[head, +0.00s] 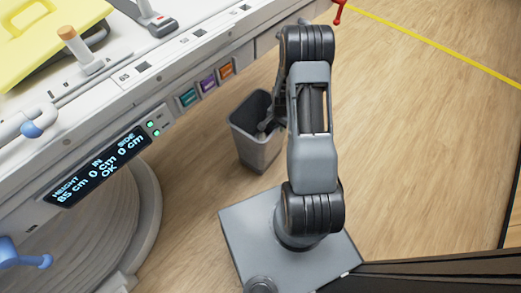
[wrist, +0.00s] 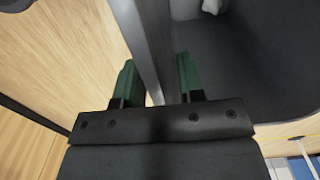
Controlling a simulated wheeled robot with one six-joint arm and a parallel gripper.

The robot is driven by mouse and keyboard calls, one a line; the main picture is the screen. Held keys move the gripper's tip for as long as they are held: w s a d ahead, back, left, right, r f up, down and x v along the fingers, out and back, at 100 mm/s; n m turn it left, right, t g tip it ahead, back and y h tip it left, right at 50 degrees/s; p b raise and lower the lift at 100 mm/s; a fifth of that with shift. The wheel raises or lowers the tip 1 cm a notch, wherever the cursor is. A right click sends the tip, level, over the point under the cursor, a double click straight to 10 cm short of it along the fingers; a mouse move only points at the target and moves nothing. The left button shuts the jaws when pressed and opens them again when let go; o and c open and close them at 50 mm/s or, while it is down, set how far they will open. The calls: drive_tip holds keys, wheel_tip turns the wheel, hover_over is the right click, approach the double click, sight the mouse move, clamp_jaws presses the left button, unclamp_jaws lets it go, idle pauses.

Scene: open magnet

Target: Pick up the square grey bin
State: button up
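The square grey bin (head: 255,150) stands upright on the wood floor, under the edge of the white table. My gripper (head: 267,126) is down at the bin's rim, partly hidden behind my arm in the head view. In the wrist view, my gripper (wrist: 156,82) is open with its two green fingertips on either side of the bin's wall (wrist: 150,50). The right finger is inside the bin and the left finger is outside. A gap shows between the left finger and the wall; the right finger is close to the wall, and contact is unclear.
The white table (head: 110,95) with a display panel (head: 100,168) overhangs beside the bin at the left. Its rounded base (head: 135,215) stands on the floor. Something pale (wrist: 205,8) lies inside the bin. The floor to the right of my arm is clear up to a yellow line (head: 430,48).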

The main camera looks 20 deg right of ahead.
wheel_tip(320, 180, down, 3)
drive_tip(key=shift+r+b, duration=0.1)
drive_tip(key=shift+b, duration=0.25)
drive_tip(key=shift+r, duration=0.1)
clamp_jaws()
idle(1.1)
